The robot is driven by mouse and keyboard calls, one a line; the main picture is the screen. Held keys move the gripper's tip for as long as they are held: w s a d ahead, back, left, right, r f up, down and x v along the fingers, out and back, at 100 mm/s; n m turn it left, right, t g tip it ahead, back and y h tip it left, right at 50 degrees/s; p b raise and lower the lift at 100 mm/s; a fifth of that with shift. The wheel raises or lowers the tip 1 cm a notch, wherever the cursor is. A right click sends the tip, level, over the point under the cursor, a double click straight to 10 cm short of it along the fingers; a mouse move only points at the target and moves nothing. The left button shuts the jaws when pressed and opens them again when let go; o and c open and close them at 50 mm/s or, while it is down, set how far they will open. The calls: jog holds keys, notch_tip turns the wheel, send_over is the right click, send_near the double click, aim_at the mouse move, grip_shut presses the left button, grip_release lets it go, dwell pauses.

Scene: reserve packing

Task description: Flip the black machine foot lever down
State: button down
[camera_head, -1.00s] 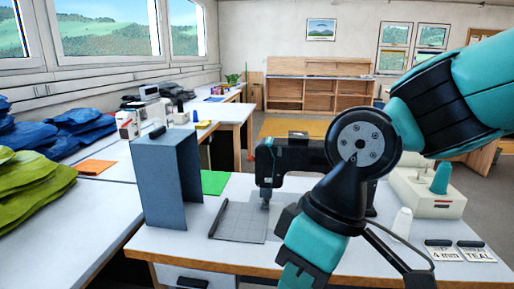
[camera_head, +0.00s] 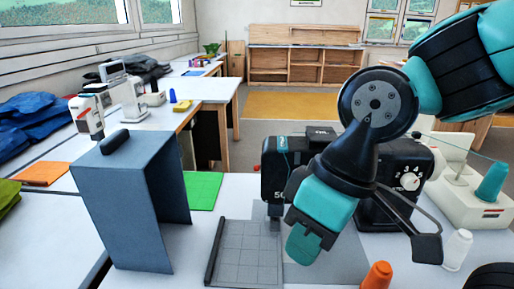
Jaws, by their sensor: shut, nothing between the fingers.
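The black sewing machine (camera_head: 278,183) stands on the white table right of centre. Its head is at the left, and a white numbered dial (camera_head: 410,181) is at the right end of its body. The needle and foot area (camera_head: 275,210) shows below the head. I cannot make out the foot lever; it is too small or hidden. My gripper (camera_head: 301,246) is shut and empty, pointing down in front of the machine. My arm covers the middle of the machine. I cannot tell whether the gripper touches anything.
A grey gridded plate (camera_head: 248,250) lies left of my gripper. A blue-grey folded panel (camera_head: 125,205) stands further left, by a green sheet (camera_head: 204,190).

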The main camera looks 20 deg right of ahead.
notch_tip(320, 180, up, 5)
jog(key=m+h+p, duration=0.5)
jog(key=m+p, duration=0.7)
jog(key=p, duration=0.4)
send_over(257, 168)
jog(key=shift+w+d+t, duration=0.2)
jog(key=shift+w+t, duration=0.15)
jog(key=shift+t, duration=0.05)
jog(key=shift+f, duration=0.15)
jog(key=f+p, duration=0.1)
jog(key=f, duration=0.2)
jog(key=f+p, duration=0.1)
jog(key=f, duration=0.2)
jog(key=f+p, duration=0.2)
jog(key=f, duration=0.1)
jog(key=shift+w+d+f, duration=0.1)
jog(key=shift+w, duration=0.15)
jog(key=shift+f, duration=0.25)
jog(key=shift+d, duration=0.1)
